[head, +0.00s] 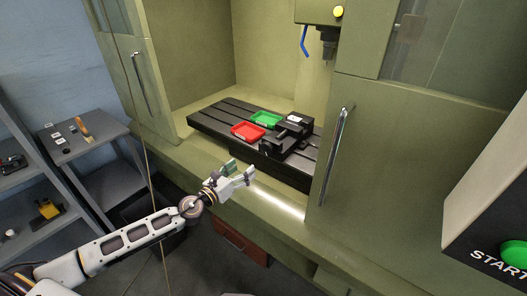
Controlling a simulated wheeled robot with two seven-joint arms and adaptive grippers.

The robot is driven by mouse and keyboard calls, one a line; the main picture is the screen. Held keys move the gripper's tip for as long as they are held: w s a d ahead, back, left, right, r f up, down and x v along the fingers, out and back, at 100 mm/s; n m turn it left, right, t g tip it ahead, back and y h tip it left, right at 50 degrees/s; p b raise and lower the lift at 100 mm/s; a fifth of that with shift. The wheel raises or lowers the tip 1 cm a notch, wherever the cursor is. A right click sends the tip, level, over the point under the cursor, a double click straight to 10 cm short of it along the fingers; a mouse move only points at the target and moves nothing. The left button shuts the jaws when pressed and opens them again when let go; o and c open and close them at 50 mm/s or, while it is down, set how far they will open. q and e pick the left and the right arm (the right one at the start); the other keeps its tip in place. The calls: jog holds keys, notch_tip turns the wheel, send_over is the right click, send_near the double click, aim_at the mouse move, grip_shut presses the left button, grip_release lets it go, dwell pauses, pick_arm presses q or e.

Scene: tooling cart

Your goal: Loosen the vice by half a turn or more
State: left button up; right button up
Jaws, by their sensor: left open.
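The black vice (290,133) sits on the dark slotted machine table (215,118) inside the green machine's open enclosure. Its front end faces me; a handle is too small and dark to make out clearly. My left gripper (246,174) is open and empty in front of the opening, over the sill, to the left of and nearer than the vice. It is apart from the vice. My right gripper is not in view.
A red tray (247,131) and a green tray (266,119) lie on the table left of the vice. The spindle (328,45) hangs above. Door handles (334,150) flank the opening. Grey shelves (85,140) stand at left, a START panel (490,210) at right.

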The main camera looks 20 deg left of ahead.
pick_arm(q)
jog(key=shift+r+m, duration=0.1)
jog(key=shift+m, duration=1.9)
jog(key=shift+w, duration=0.1)
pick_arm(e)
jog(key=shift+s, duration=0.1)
pick_arm(q)
jog(key=p, duration=0.2)
send_near(265, 150)
jog(key=shift+x, duration=3.85)
jog(key=shift+w+d, duration=0.3)
jog(key=shift+w, duration=0.4)
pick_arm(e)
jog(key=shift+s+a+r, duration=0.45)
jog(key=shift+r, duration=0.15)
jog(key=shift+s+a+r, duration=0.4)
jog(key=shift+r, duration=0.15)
